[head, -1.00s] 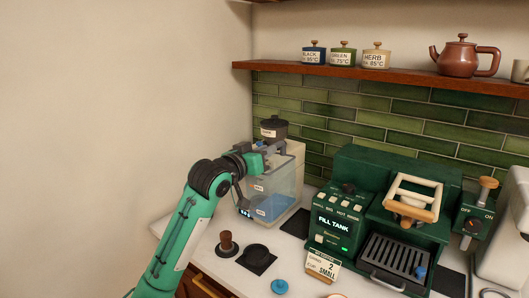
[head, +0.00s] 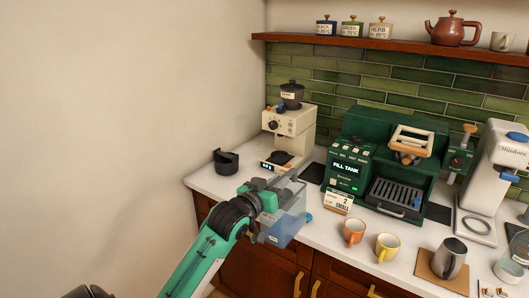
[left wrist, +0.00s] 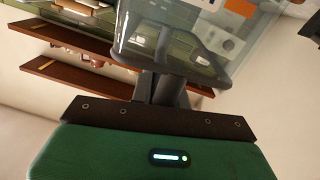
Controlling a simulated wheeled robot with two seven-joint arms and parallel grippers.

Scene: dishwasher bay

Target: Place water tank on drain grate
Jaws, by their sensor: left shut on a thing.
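The water tank (head: 288,222) is a clear, bluish box with a small white label. In the head view it hangs at the counter's front edge, overlapping the cabinet doors. My left gripper (head: 268,196) is shut on its upper left part; the exact grip is partly hidden. In the left wrist view the clear tank (left wrist: 175,35) fills the top, beyond the fingers. The drain grate (head: 396,197) is a dark slatted tray at the front of the green machine, to the right of the tank. My right gripper is not in view.
The green machine (head: 352,150) shows "FILL TANK". A cream grinder (head: 290,130) stands at the back left. An orange mug (head: 354,232), a yellow mug (head: 387,247) and a metal jug (head: 449,257) stand in front of the machine. A number card (head: 338,203) is near the grate's left.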

